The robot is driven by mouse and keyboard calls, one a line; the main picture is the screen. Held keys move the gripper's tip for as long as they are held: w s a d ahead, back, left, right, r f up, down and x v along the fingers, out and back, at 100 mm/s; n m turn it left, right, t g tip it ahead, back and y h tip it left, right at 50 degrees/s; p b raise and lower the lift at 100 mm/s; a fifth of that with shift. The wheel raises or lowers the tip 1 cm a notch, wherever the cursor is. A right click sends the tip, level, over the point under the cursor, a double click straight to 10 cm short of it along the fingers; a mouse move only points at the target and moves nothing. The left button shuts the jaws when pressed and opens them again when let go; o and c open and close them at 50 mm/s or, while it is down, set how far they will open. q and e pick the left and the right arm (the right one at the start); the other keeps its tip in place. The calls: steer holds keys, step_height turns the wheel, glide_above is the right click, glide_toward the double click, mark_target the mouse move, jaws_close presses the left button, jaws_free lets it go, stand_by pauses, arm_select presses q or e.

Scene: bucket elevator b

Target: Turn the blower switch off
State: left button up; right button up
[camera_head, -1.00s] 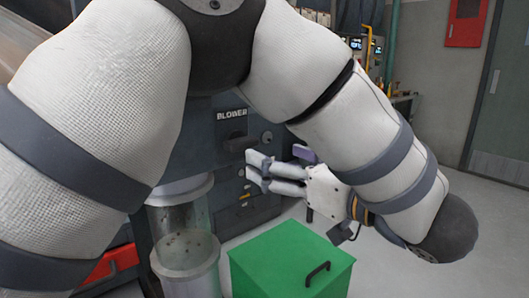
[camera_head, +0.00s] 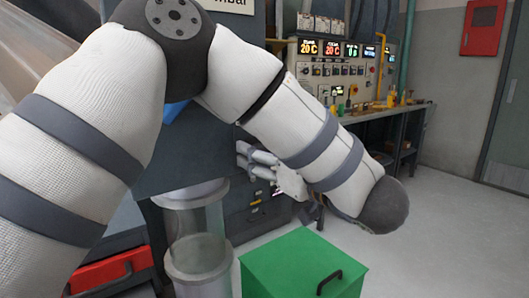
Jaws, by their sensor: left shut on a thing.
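My left gripper (camera_head: 258,160) is in front of the dark machine front (camera_head: 190,145), near its right edge. Its pale fingers point left and are close together; whatever lies between them is hidden. The blower switch and its label do not show now; my left arm covers much of the upper machine front. My right gripper is not in view.
A green box (camera_head: 300,262) with a black handle stands on the floor below the gripper. A clear cylinder (camera_head: 198,235) stands left of it. A control panel (camera_head: 340,70) with lit displays is behind. Open floor (camera_head: 440,230) lies to the right.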

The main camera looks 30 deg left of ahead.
arm_select(q)
steer(key=shift+n, duration=9.2)
steer(key=o, duration=1.1)
steer(key=shift+o, duration=0.2)
